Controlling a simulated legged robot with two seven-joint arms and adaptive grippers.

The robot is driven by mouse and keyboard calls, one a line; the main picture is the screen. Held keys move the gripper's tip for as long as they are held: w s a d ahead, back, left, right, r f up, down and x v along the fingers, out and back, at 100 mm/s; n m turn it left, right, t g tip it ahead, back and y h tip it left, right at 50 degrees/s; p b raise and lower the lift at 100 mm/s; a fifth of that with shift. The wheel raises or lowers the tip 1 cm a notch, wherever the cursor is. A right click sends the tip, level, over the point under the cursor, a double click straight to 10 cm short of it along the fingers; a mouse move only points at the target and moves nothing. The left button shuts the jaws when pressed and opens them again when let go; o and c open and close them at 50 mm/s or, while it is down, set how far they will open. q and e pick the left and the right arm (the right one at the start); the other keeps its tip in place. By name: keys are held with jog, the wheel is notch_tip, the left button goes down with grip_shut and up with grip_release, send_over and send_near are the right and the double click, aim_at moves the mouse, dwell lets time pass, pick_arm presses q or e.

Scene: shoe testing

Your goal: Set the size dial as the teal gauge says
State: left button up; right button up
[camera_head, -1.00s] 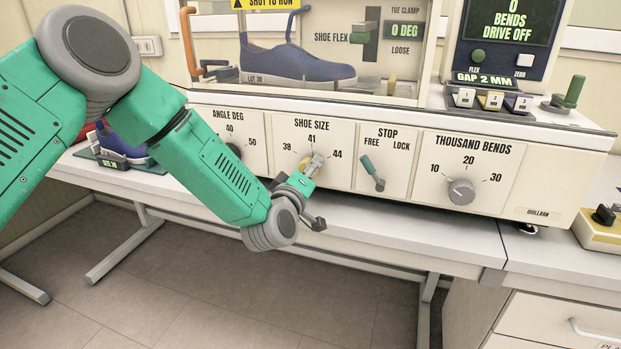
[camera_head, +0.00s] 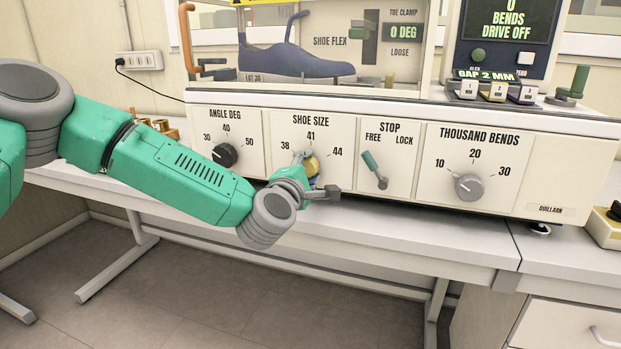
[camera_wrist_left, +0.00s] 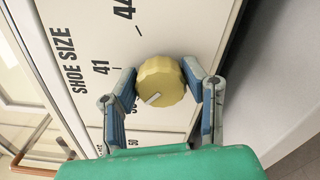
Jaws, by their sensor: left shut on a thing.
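The yellow size dial (camera_head: 312,166) sits under the SHOE SIZE scale, which shows 38, 41 and 44. My left gripper (camera_head: 306,168) is at it, and its arm comes in from the left. In the left wrist view, the fingers (camera_wrist_left: 163,88) are shut on the ribbed dial (camera_wrist_left: 160,72), one on each side. The dial's white mark points down-left in that view, toward the 38 side, away from 41 and 44. The 38 figure is partly hidden by a finger there. I cannot make out a teal gauge. My right gripper is not in view.
The black ANGLE DEG dial (camera_head: 225,155) is left of the size dial. The STOP lever (camera_head: 375,170) and THOUSAND BENDS dial (camera_head: 469,187) are to its right. A blue shoe (camera_head: 290,64) is inside the machine. Brass pieces (camera_head: 163,128) show behind my arm.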

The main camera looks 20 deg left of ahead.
pick_arm(q)
jog(key=shift+a+f+n+b, duration=0.15)
jog(key=shift+f+n+b, duration=0.35)
jog(key=shift+n, duration=0.3)
jog(key=o, duration=1.2)
jog(key=shift+c, duration=0.2)
jog(key=shift+a+r, duration=0.1)
jog(key=shift+r, duration=0.1)
jog(key=shift+s, duration=0.1)
jog(key=s, duration=1.2)
jog(key=shift+a, duration=0.25)
jog(key=shift+f, duration=0.1)
